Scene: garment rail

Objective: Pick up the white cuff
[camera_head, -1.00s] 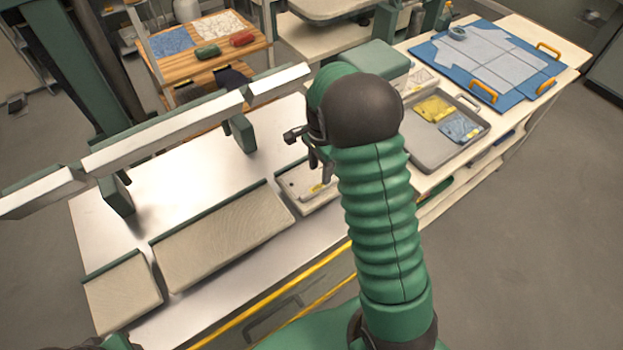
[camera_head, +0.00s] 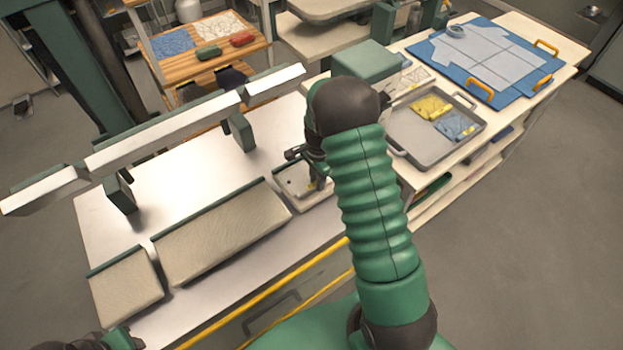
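A small shallow tray (camera_head: 305,203) stands on the metal table beside the long beige pad. A small pale piece with a yellow mark lies in it, partly hidden; I cannot tell for sure that it is the white cuff. My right gripper (camera_head: 308,170) is low over this tray, its fingers partly hidden by my own wrist. I cannot tell whether it is open or touches anything. My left gripper (camera_head: 112,342) shows only as a dark and green part at the bottom left edge.
A rail with white segments (camera_head: 165,133) on green posts runs along the table. Beige pads (camera_head: 225,235) lie in front of it. To the right are a green box (camera_head: 365,60), a grey tray (camera_head: 420,150) with yellow and blue cloths, and a blue board (camera_head: 480,85).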

